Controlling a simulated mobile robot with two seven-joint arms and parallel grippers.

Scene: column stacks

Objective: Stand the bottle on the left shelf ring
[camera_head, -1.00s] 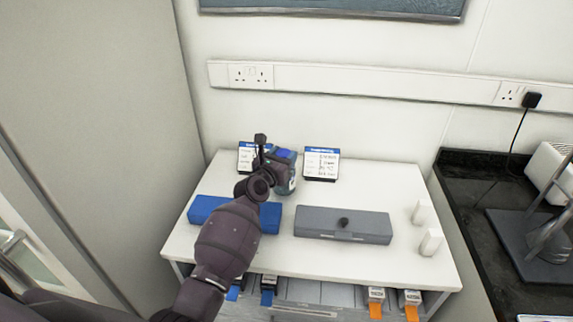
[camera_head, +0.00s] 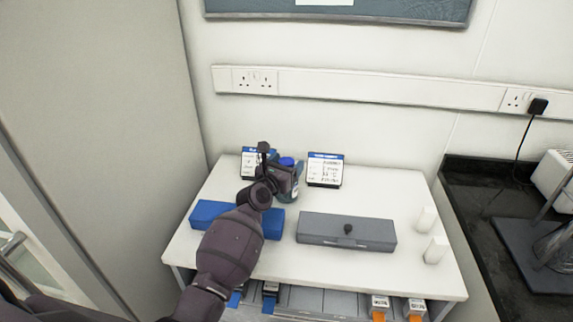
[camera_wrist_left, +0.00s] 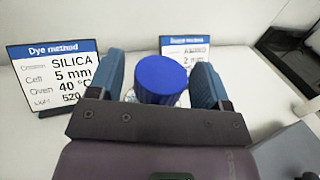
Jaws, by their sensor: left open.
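The bottle (camera_head: 290,192) has a blue cap and stands at the back of the white table top, between two cards. In the left wrist view its blue cap (camera_wrist_left: 160,80) fills the space between the fingers. My left gripper (camera_head: 288,178) is open, with one blue finger on each side of the bottle. A thin gap shows beside the cap; contact lower down is hidden. The gripper covers much of the bottle in the head view. I cannot make out a shelf ring; the bottle's base is partly hidden. My right gripper is not in view.
A blue box (camera_head: 208,212) lies under my left forearm. A grey box (camera_head: 346,233) with a black knob lies to its right. Two cards stand at the back, one on the right (camera_head: 325,170).

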